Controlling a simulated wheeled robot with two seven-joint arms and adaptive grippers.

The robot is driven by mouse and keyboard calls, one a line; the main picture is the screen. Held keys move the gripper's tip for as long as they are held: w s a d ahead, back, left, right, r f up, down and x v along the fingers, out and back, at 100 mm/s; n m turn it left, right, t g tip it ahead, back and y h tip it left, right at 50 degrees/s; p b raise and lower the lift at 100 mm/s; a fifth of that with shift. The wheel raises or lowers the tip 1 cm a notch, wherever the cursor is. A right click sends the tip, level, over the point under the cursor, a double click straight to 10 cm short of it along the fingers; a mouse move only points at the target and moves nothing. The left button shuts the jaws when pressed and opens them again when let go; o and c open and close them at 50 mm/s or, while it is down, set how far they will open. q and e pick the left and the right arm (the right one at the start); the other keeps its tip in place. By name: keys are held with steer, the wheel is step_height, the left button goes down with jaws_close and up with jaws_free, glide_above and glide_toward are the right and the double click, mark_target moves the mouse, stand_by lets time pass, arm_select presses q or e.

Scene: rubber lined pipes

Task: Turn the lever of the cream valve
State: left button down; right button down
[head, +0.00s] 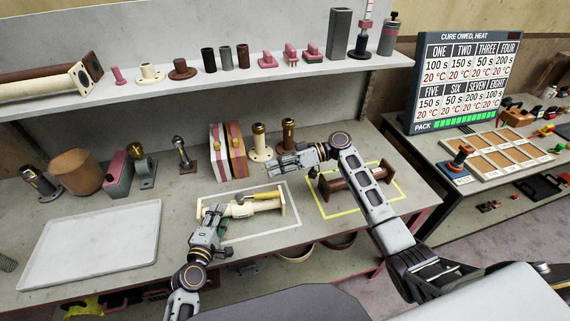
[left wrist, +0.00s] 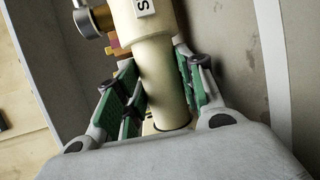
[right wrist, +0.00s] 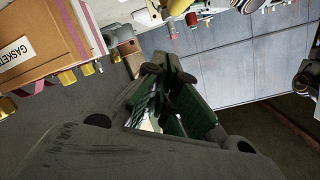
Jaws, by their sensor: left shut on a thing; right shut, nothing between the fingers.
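My right gripper (head: 277,168) is shut and empty, above and behind the valve. It also shows in the right wrist view (right wrist: 172,95).
A brown flanged pipe (head: 332,184) lies in a yellow outline at right, partly behind my right arm. Gasket boxes (head: 228,152) and a cream flanged piece (head: 260,143) stand behind. An empty white tray (head: 92,250) lies at left. A shelf (head: 200,78) runs above.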

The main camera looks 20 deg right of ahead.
steer(key=shift+s+a+f, duration=0.25)
steer(key=shift+s+f, duration=0.1)
steer(key=shift+f, duration=0.25)
steer(key=shift+s+a+f, duration=0.25)
steer(key=shift+s+f, duration=0.15)
steer(key=shift+f, duration=0.15)
steer(key=shift+s+a+f, duration=0.25)
steer(key=shift+s+f, duration=0.1)
steer(key=shift+f, duration=0.25)
steer(key=shift+s+f+m+t, duration=0.1)
steer(key=shift+s+m+t, duration=0.7)
steer(key=shift+t, duration=0.3)
steer(key=s+a+m+t+h, duration=0.7)
steer(key=s+a+m+t, duration=0.2)
steer(key=s+t, duration=0.1)
steer(key=shift+t, duration=0.3)
stand_by(1.5)
steer(key=shift+a, duration=0.1)
stand_by(0.3)
